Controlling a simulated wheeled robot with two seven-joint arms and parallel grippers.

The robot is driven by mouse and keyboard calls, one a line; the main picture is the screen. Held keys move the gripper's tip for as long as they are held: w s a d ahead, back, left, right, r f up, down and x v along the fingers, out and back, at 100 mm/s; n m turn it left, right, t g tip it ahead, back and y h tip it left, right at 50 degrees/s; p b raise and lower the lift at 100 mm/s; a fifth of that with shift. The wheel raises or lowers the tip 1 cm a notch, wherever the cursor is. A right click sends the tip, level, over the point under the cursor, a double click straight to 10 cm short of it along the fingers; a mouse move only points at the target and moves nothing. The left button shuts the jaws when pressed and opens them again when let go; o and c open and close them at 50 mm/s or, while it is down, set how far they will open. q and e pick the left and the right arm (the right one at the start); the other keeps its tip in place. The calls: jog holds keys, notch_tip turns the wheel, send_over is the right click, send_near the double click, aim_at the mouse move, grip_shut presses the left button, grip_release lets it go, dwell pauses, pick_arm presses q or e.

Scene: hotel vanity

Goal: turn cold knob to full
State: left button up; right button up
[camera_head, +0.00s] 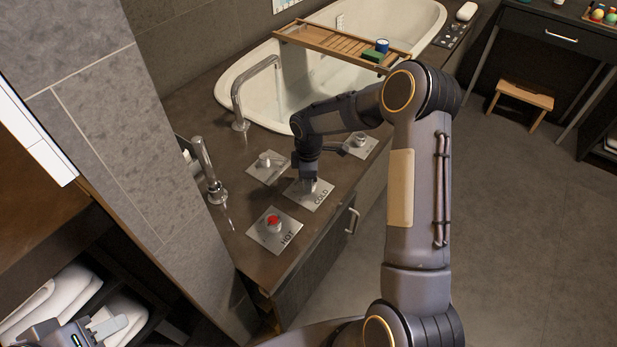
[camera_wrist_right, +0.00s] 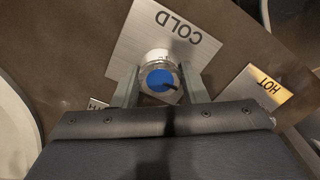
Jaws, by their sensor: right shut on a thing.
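The cold knob is a metal cylinder with a blue top (camera_wrist_right: 160,80), on a square metal plate marked COLD (camera_wrist_right: 180,28). That plate also shows in the head view (camera_head: 318,200), where my right gripper (camera_head: 308,183) comes down over it and hides the knob. In the right wrist view, the two fingers of my right gripper (camera_wrist_right: 160,88) stand on either side of the knob and are shut on it.
The red-topped hot knob (camera_head: 273,222) sits on its plate in front of the cold plate. Other metal knobs (camera_head: 265,158) (camera_head: 359,140) stand nearby. A tall faucet (camera_head: 208,172) is at left. The bathtub (camera_head: 235,95) with a wooden tray (camera_head: 330,42) lies behind.

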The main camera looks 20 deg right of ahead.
dwell(0.5)
jog(key=o, duration=1)
notch_tip(320, 180, up, 8)
jog(key=shift+f+p, duration=0.25)
jog(key=shift+p, duration=0.35)
jog(key=shift+r, duration=0.2)
